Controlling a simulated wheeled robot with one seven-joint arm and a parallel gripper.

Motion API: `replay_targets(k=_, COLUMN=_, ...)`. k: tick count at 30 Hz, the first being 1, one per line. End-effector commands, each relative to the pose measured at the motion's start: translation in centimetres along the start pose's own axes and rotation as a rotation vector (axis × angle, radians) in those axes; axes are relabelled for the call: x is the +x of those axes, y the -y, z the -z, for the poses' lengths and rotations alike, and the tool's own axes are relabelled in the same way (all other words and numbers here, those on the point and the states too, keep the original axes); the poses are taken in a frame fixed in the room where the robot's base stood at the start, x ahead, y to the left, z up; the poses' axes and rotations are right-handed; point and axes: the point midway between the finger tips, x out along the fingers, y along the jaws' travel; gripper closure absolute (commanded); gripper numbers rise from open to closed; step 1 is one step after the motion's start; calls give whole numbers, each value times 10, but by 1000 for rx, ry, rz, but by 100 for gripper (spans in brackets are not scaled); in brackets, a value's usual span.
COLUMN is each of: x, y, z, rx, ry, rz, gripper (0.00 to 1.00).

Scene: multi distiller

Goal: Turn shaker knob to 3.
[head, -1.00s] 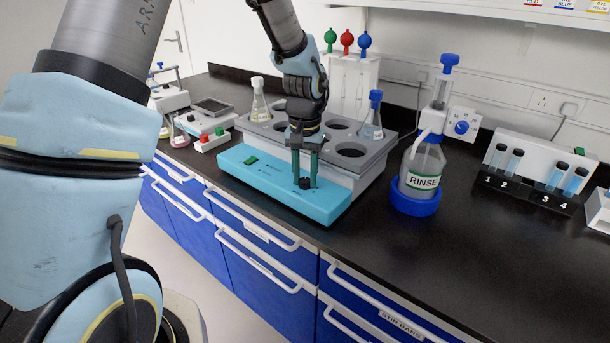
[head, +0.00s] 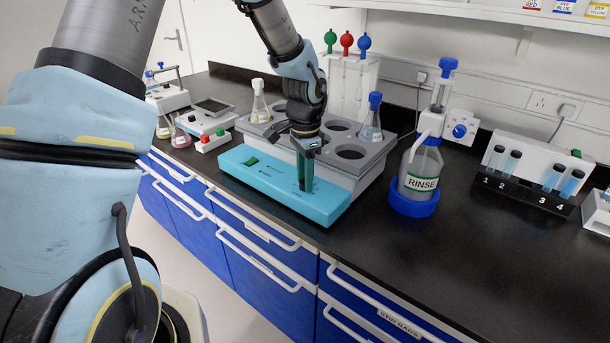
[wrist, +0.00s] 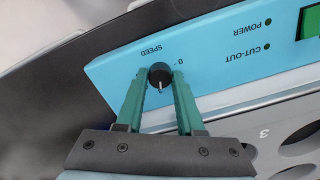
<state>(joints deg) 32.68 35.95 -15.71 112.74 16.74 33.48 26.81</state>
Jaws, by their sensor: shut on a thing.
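The shaker (head: 285,186) is a light blue front panel with a grey platform (head: 370,158) of round holes behind it. In the wrist view its black speed knob (wrist: 160,75) has a white pointer line aimed at the bottom of the picture. "SPEED" and a "0" mark are printed beside the knob; other digits cannot be read. My gripper (wrist: 160,82) is shut on the knob, one green finger on each side. In the head view my gripper (head: 305,188) reaches down to the panel's right part, and its fingers hide the knob.
Flasks (head: 259,102) and (head: 371,120) stand in the platform. A green power switch (wrist: 309,24) is on the panel. A rinse bottle (head: 419,172) stands right of the shaker, and a tube rack (head: 530,180) farther right. The counter between them is clear.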

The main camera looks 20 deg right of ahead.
Motion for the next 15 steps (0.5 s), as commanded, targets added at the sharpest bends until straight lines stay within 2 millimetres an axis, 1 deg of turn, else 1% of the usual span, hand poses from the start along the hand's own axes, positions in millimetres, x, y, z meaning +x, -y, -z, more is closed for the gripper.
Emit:
replay_targets(k=6, x=-1, y=0, z=0, rx=62, ry=-1, rz=1, gripper=100)
replay_targets(k=15, x=-1, y=0, z=0, rx=81, ry=-1, rz=1, gripper=100)
